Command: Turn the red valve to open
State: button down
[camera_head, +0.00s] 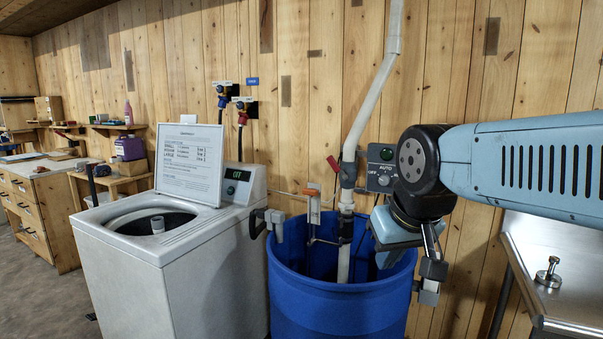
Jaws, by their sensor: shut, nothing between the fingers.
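A red lever handle (333,164) sits on a dark grey valve body (348,176) on the white vertical pipe (368,105) above the blue barrel. The lever tilts up and to the left of the pipe. A smaller red-handled tap (240,105) with a red hose fitting is on the wall behind the washer. I cannot tell from this view which one is the task's valve. My gripper (430,284) hangs at the barrel's right side, pointing down. It is shut and empty, lower than and to the right of the red lever, touching neither red handle.
The blue barrel (325,308) stands below the pipe. A grey control box (381,168) is on the wall right of the valve, near my arm. A white washer (180,260) stands left, and a metal sink (560,255) right. A blue-handled tap (222,101) is beside the red one.

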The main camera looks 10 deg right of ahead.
aim_at(334, 164)
jog(key=z, duration=0.2)
jog(key=i, duration=0.85)
jog(key=u, duration=0.1)
